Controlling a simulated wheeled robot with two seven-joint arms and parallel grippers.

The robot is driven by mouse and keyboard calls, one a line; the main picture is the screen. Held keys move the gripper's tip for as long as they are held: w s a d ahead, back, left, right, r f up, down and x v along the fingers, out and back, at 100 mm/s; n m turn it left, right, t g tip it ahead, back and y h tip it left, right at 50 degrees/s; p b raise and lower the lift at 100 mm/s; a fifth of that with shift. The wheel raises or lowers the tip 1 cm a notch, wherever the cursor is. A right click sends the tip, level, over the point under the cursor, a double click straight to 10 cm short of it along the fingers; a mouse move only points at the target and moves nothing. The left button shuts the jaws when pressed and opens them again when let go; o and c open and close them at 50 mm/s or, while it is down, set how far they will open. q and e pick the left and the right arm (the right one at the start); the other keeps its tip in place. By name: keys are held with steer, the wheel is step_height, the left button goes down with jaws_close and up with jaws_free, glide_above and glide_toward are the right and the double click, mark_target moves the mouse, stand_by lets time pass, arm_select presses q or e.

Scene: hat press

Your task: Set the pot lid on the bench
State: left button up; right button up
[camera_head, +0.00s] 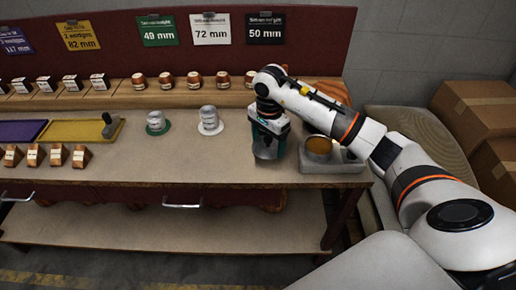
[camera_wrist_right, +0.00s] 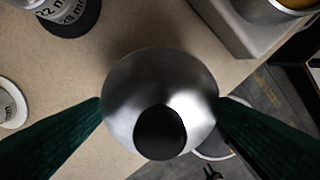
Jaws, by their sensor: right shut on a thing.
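The pot lid (camera_wrist_right: 160,85) is a shiny metal dome with a black knob, seen from above in the right wrist view. My right gripper (camera_head: 267,153) is shut on it, with a green finger on each side. In the head view the gripper points down over the right part of the bench (camera_head: 200,168), just left of the pot (camera_head: 318,148). I cannot tell whether the lid touches the bench. The pot is uncovered, with amber contents, on a grey base (camera_head: 335,166). My left gripper is not in view.
Two weight stacks, one on a green disc (camera_head: 156,123) and one on a white disc (camera_head: 209,122), stand left of the gripper. A yellow tray (camera_head: 75,132) lies farther left. The bench front edge is close. Cardboard boxes (camera_head: 475,110) stand at right.

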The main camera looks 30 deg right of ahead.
mark_target(266, 163)
steer(key=shift+a+f, duration=0.15)
steer(key=shift+f, duration=0.6)
steer(key=shift+w+f, duration=0.1)
steer(key=shift+f, duration=0.55)
step_height(266, 163, down, 4)
steer(key=shift+r+p, duration=0.25)
steer(key=shift+p, duration=0.15)
steer(key=shift+f, duration=0.1)
steer(key=o, duration=0.9)
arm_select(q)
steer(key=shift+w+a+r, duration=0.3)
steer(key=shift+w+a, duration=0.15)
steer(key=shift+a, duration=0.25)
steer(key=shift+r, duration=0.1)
